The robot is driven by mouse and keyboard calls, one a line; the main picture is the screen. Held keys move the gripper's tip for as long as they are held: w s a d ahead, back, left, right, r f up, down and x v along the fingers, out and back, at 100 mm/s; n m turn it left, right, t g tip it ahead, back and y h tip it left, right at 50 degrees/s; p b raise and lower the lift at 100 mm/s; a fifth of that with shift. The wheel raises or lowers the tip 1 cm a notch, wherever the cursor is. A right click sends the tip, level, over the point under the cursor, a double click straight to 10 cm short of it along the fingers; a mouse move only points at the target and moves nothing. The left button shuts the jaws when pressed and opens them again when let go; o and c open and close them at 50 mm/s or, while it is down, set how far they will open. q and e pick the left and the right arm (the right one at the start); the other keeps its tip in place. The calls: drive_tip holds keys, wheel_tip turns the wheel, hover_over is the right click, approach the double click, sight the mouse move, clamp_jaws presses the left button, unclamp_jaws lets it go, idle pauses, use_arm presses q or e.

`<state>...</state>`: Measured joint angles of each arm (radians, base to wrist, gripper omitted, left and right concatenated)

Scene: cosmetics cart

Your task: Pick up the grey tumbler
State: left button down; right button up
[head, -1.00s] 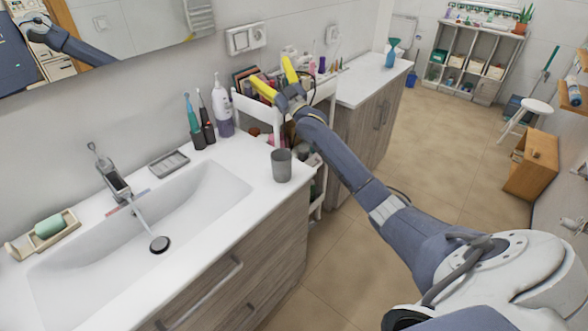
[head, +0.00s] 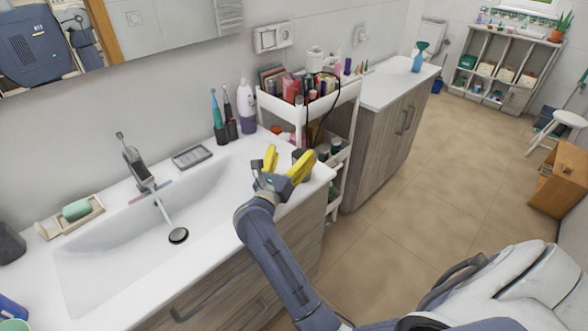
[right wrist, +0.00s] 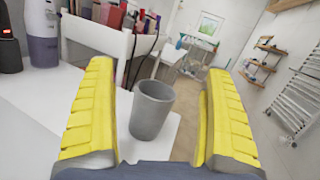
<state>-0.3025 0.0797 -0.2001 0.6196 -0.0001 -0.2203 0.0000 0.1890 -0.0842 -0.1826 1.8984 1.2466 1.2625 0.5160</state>
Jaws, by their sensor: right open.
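The grey tumbler (right wrist: 151,108) stands upright on the white counter near its right end. In the right wrist view it sits between the two yellow fingers, a little beyond them, with clear gaps on both sides. In the head view it is mostly hidden behind my right gripper (head: 287,160), which is open and empty over the counter. My left gripper is not in view.
A white cart (head: 338,103) full of cosmetics stands just right of the counter. A white and purple bottle (head: 246,108) and electric toothbrushes stand at the wall.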

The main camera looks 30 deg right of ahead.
sight(306, 150)
drive_tip(key=f, duration=0.1)
drive_tip(key=s+f+m+g, duration=0.1)
drive_tip(key=f+m+y, duration=0.1)
drive_tip(key=shift+s+a+f, duration=0.15)
drive_tip(key=shift+a+f, duration=0.15)
drive_tip(key=shift+a, duration=0.05)
drive_tip(key=shift+f+m+g, duration=0.3)
drive_tip(key=shift+x, duration=3.65)
drive_tip(key=shift+f, duration=0.15)
drive_tip(key=c, duration=1.5)
